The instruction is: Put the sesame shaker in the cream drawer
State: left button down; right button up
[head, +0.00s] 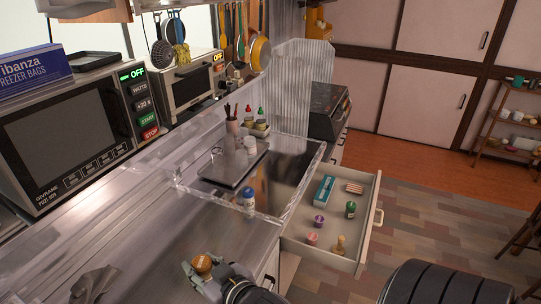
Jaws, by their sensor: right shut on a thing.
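The cream drawer (375,222) is pulled open under the counter, right of centre. Inside it are a teal box, a green bottle, small jars with purple and pink lids and a wooden mill-like item, with bare floor between them. My right gripper (207,275) is over the metal counter at the bottom, left of the drawer. It is shut on a small item with a brown-orange top (202,263), which I take to be the sesame shaker. The gripper hides most of its body. My left gripper is not in view.
A blue-capped shaker (249,199) stands on the counter by the clear sink edge. Behind it, a dark tray (234,170) holds jars. A microwave (70,135) stands at the left. A dark grey shape (92,286) lies at the lower left. The floor beyond the drawer is open.

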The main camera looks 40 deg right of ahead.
aim_at(343, 232)
jog(key=l+u, duration=0.2)
jog(key=u, duration=0.25)
jog(key=l+u, duration=0.25)
jog(key=u, duration=0.25)
jog(key=l+u, duration=0.15)
jog(key=u, duration=0.3)
jog(key=k+l+u, duration=0.5)
jog(key=k+l, duration=0.2)
jog(key=l, duration=0.25)
jog(key=k+l+u, duration=0.45)
jog(key=k+l, duration=0.7)
jog(key=k, duration=0.15)
jog(key=k+l, duration=0.4)
jog(key=k, duration=0.15)
jog(key=k+l+u, duration=0.1)
jog(key=k+l, duration=0.3)
jog(key=k, duration=0.2)
